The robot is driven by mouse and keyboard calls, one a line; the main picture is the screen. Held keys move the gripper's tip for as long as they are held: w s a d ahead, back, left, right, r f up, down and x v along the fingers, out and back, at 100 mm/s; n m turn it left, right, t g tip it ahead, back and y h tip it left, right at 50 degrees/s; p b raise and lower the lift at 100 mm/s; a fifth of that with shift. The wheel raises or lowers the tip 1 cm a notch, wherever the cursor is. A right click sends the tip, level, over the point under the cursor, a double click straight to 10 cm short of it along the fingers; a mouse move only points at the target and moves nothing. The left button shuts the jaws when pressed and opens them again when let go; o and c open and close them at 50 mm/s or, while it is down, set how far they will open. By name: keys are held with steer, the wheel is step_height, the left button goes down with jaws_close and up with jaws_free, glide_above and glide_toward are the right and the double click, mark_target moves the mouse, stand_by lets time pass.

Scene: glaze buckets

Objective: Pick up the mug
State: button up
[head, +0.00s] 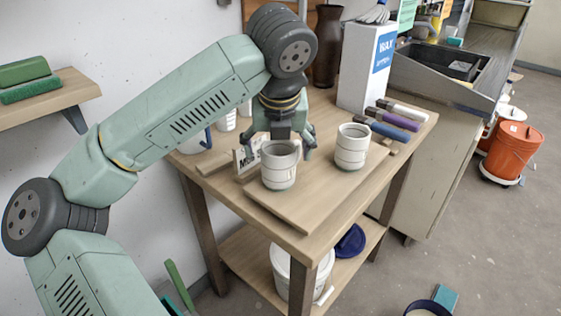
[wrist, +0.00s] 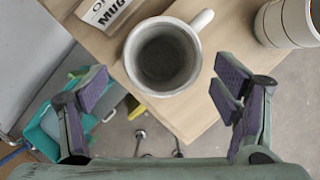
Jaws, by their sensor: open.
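The mug (head: 280,176) is light grey, ringed and upright near the front corner of the wooden table. In the wrist view I look down into the mug (wrist: 132,60); it looks empty, and its handle points to the upper right. My gripper (head: 278,146) is above and just behind the mug in the head view, pointing down. In the wrist view my gripper (wrist: 160,80) has its two purple-padded fingers wide apart, one on each side of the mug's lower part, with gaps. Nothing is between the pads except the view of the mug.
A similar ringed cup (head: 351,150) stands to the right; it also shows in the wrist view (wrist: 272,25). A small sign (wrist: 103,13) lettered "MUG" is beside the mug. The table's front edge is close.

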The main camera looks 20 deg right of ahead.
steer(key=shift+p+x, duration=1.3)
steer(key=shift+x, duration=1.6)
steer(key=shift+w+d+r, duration=0.1)
steer(key=shift+d, duration=0.05)
steer(key=shift+c, duration=0.6)
steer(key=c, duration=1.4)
steer(key=shift+r, duration=0.1)
